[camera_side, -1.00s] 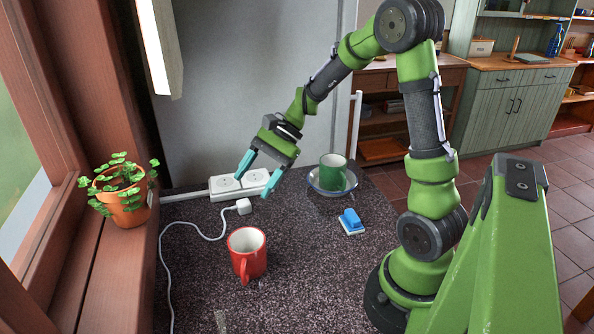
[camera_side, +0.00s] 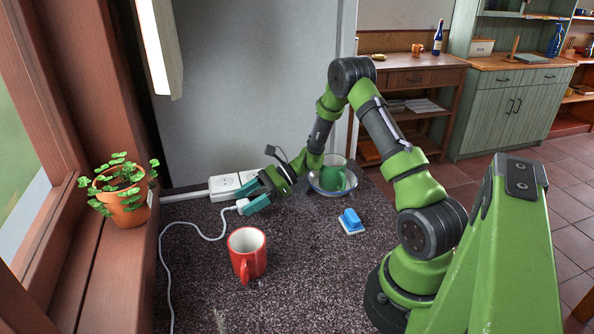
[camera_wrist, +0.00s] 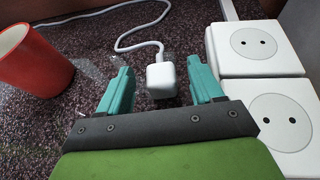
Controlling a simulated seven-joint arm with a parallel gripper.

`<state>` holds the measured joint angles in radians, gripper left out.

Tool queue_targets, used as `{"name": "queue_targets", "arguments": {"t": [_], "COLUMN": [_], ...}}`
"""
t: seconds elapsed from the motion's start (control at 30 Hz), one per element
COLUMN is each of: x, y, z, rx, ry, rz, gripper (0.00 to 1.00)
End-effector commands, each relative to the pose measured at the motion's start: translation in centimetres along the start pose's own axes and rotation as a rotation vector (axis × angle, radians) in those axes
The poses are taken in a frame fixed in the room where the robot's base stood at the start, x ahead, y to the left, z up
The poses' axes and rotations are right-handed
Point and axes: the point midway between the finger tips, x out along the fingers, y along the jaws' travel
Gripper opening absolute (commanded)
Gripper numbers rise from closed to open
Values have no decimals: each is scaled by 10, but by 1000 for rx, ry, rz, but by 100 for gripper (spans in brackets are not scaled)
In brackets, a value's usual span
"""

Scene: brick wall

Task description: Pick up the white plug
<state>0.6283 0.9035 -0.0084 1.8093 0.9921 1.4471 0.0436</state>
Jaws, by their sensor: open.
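The white plug (camera_wrist: 161,80) lies on the dark speckled countertop, its white cable running away from it. In the wrist view it sits between the two teal fingers of my gripper (camera_wrist: 160,92), with a gap on each side. In the side view my gripper (camera_side: 248,200) is low over the counter, fingers pointing left, around the plug (camera_side: 242,205), which is partly hidden by them. My gripper is open and holds nothing.
A white double socket (camera_side: 224,186) stands close behind the gripper, against the wall. A red mug (camera_side: 247,254) is in front. A green cup (camera_side: 333,174) in a bowl (camera_side: 318,188) and a blue-and-white brush (camera_side: 351,221) are to the right. A potted plant (camera_side: 122,190) is on the sill.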

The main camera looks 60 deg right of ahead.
Motion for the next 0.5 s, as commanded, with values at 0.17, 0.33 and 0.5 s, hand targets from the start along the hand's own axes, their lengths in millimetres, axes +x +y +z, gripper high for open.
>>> {"name": "queue_targets", "arguments": {"t": [0.17,0.33,0.5], "x": [17,19,18], "y": [0,0,0], "z": [0,0,0], "rx": [-1,-2,-1], "ry": [1,2,2], "rz": [0,-1,0], "gripper": [66,66,51]}}
